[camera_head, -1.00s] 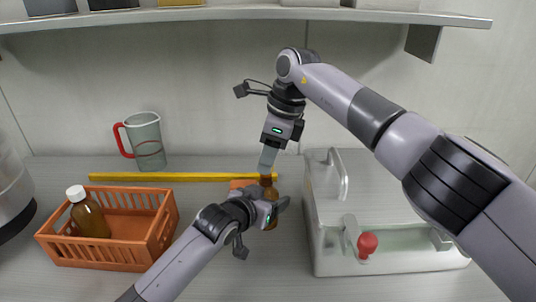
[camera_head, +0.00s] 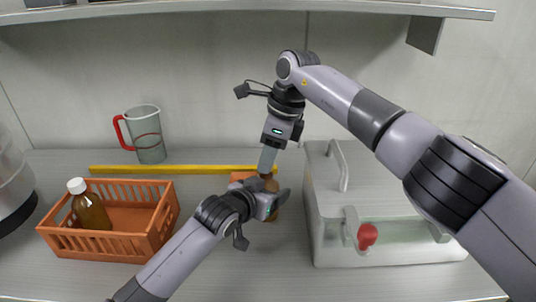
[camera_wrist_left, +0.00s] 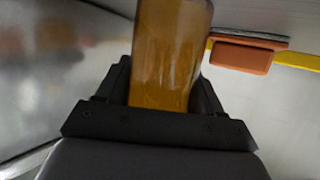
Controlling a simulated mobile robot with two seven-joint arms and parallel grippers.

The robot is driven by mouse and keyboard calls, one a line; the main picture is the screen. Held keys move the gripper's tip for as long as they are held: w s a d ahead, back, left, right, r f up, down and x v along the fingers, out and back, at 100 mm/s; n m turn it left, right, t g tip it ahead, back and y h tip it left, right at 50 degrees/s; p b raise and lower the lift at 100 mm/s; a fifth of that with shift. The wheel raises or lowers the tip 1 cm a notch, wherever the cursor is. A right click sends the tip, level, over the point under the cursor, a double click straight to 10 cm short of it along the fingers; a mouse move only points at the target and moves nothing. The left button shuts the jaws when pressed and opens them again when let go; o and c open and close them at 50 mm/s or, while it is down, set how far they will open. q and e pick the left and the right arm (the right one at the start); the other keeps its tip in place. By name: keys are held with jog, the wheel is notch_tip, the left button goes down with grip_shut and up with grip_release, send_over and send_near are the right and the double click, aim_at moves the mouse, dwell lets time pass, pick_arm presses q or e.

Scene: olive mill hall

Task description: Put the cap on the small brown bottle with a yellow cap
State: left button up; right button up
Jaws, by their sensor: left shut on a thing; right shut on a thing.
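The small brown bottle (camera_head: 272,186) stands roughly upright in my left gripper (camera_head: 270,203), which is shut around its body. In the left wrist view the bottle's amber body (camera_wrist_left: 170,55) rises between the black fingers (camera_wrist_left: 160,105); its top is out of frame. My right gripper (camera_head: 266,172) points down from above, with its fingertips right at the bottle's top. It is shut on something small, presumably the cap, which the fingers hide. I see no yellow cap, and cannot tell whether cap and neck touch.
An orange crate (camera_head: 150,247) at left holds a brown bottle with a white cap (camera_head: 90,208). An orange block (camera_head: 240,176) is behind the bottle. A pale case (camera_head: 325,235) stands close at right.

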jog(key=shift+f, duration=0.55)
pick_arm(q)
grip_shut()
pick_arm(e)
jog(key=o, duration=0.7)
jog(key=shift+o, duration=1.4)
jog(key=shift+s, duration=0.1)
jog(key=shift+a, duration=0.1)
jog(key=shift+r, duration=2.25)
jog(key=o, duration=0.6)
